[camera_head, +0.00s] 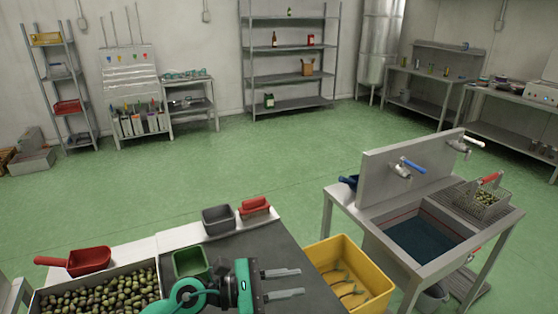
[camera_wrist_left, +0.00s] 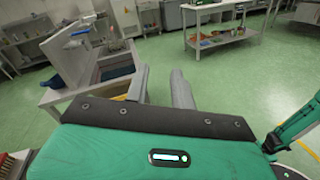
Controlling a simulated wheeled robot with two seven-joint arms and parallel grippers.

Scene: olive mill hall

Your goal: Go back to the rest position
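My left gripper (camera_head: 300,282) is over the dark top of the work table (camera_head: 290,247) in the head view. Its two grey fingers point right toward the yellow crate (camera_head: 379,269) and stand apart with nothing between them. In the left wrist view the same left gripper (camera_wrist_left: 160,80) shows its fingers spread, with green floor between them. My right gripper is not in view; the left wrist view shows a teal arm part at its right edge.
Near the left arm are a bin of olives (camera_head: 40,299), a red scoop (camera_head: 88,261), a green container (camera_head: 190,262), a grey container (camera_head: 218,218) and a red object (camera_head: 255,205). A sink (camera_head: 453,265) with a wire basket (camera_head: 484,202) stands right. The floor beyond is clear.

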